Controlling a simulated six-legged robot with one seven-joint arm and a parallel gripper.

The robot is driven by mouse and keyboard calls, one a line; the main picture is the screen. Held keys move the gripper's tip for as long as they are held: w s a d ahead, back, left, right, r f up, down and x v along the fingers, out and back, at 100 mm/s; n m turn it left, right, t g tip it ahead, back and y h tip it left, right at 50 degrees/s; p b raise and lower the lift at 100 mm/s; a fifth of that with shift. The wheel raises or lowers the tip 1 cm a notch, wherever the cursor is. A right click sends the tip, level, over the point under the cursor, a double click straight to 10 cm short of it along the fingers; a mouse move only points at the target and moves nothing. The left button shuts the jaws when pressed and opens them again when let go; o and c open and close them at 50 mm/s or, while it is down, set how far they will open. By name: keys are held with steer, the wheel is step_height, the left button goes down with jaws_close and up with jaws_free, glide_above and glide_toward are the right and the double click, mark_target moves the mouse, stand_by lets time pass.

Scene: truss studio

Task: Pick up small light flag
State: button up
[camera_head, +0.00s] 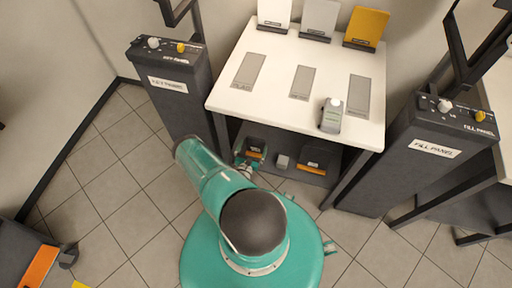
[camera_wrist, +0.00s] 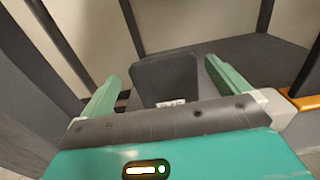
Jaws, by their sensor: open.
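A small dark grey panel (camera_wrist: 165,78) with rounded top corners and a white label at its foot stands upright in the wrist view; I take it for the small light flag. The label is too small to read. My gripper (camera_wrist: 165,88) is open, with one green finger to the left of the panel and one to the right. Gaps show between both fingers and the panel. In the head view my gripper (camera_head: 246,166) reaches the left end of the low shelf under the white table, beside a dark item (camera_head: 256,146) that seems to be this panel.
A small grey block (camera_head: 282,161) and a dark item with an orange edge (camera_head: 314,162) sit to the right on the shelf. Dark panel stands (camera_head: 172,85) (camera_head: 425,150) flank the table.

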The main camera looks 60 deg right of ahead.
mark_target(255, 141)
steer(key=d, duration=0.5)
steer(key=shift+w+d, duration=0.1)
steer(key=shift+w, duration=0.25)
steer(key=c, duration=1.1)
